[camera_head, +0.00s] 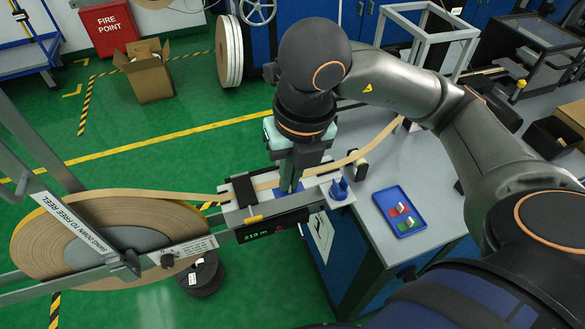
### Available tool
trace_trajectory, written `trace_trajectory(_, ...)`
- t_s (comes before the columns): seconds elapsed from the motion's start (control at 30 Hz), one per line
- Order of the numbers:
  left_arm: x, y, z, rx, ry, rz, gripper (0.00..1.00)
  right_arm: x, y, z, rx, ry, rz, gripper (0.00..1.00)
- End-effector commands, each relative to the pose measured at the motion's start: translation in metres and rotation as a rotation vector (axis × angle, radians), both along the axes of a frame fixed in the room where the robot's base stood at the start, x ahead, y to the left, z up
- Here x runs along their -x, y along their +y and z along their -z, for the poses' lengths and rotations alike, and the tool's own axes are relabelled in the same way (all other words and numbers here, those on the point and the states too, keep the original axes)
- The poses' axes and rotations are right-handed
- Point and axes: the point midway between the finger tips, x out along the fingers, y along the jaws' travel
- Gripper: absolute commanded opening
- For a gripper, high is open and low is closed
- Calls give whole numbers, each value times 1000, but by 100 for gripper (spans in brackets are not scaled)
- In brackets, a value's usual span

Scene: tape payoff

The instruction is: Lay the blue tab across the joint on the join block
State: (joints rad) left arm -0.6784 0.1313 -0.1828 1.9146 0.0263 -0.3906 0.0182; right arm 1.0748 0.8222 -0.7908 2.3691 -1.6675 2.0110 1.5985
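The join block (232,213) is a pale block on the arm of the payoff stand. Tan tape (150,194) runs onto it from the left, and more tan tape (352,157) leaves to the upper right. My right gripper (290,184) points down over the block's right part, and its body hides the tape there. Its fingertips are dark and close to the block. I cannot tell whether they are open or hold anything. I cannot pick out the blue tab for sure, and the joint is not clear. My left gripper is not in view.
A large tape reel (50,245) stands at left. A blue tray (418,207) with red, white and green pieces lies on the grey bench (405,165). A small blue fixture (339,188) stands right of the block. A cardboard box (150,80) is on the floor.

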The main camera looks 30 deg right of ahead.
Motion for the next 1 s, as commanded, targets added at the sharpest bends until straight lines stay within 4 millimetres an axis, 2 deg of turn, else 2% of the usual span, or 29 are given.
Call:
trace_trajectory(0.03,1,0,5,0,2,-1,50,-9,-8,9,-1,9,9,0)
trace_trajectory(0.27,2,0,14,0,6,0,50,-55,-43,35,-1,7,6,0)
trace_trajectory(0.43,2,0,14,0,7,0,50,-75,-59,64,1,7,2,0)
trace_trajectory(0.77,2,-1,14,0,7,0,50,-94,-73,91,1,4,0,0)
trace_trajectory(1.0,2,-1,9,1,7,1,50,-94,-73,120,1,3,-3,0)
